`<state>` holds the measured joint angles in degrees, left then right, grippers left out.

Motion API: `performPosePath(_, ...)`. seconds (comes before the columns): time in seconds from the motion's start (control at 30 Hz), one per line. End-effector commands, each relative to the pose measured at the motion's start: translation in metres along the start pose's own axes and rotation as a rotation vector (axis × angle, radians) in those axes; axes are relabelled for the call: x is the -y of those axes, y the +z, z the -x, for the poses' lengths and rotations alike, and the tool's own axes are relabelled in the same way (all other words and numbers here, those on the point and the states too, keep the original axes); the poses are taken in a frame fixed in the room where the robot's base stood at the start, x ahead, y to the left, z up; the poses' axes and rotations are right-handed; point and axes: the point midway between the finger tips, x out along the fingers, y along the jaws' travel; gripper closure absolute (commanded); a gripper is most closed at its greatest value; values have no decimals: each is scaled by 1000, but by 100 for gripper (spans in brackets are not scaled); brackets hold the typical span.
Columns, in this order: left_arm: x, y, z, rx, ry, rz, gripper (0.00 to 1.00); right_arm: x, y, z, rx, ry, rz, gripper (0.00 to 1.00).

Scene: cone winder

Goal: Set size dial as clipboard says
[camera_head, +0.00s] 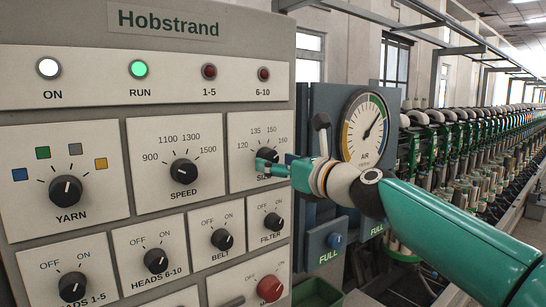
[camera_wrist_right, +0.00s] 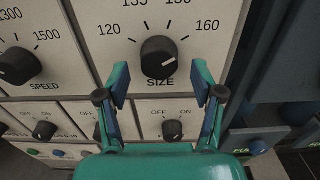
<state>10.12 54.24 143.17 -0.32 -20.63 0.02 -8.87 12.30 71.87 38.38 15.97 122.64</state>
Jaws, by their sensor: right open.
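The black SIZE dial (camera_head: 267,156) is on the right side of the grey Hobstrand panel. In the right wrist view the SIZE dial (camera_wrist_right: 158,55) sits between and just beyond the fingertips, with marks from 120 to 160 around it. Its white pointer line appears to lean right, toward the 160 side; the exact setting is hard to tell. My right gripper (camera_head: 268,171) is open in front of the dial and partly hides the SIZE label. In the wrist view the right gripper (camera_wrist_right: 161,80) has one finger either side, apart from the dial. No clipboard shows. My left gripper is not in view.
The SPEED dial (camera_head: 183,172) is left of SIZE; the FILTER switch (camera_head: 273,221) and BELT switch (camera_head: 222,239) are below. A red knob (camera_head: 270,288) is lower down. A blue box with an AIR gauge (camera_head: 365,127) stands right of the panel. The ON and RUN (camera_head: 139,69) lamps are lit.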

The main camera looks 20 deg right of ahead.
Motion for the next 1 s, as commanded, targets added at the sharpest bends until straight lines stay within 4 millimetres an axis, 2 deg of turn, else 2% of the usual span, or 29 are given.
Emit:
performPosePath(0.1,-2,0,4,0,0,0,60,0,1,-13,0,0,1,33)
performPosePath(0.2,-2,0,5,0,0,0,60,0,1,-18,1,0,1,33)
performPosePath(0.53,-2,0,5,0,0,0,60,0,0,-20,1,-1,1,34)
performPosePath(0.87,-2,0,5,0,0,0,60,1,0,-20,0,-1,1,89)
performPosePath(0.9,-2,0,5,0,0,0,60,1,0,-20,1,-1,1,92)
performPosePath(1.0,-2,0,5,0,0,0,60,1,0,-20,1,-1,3,92)
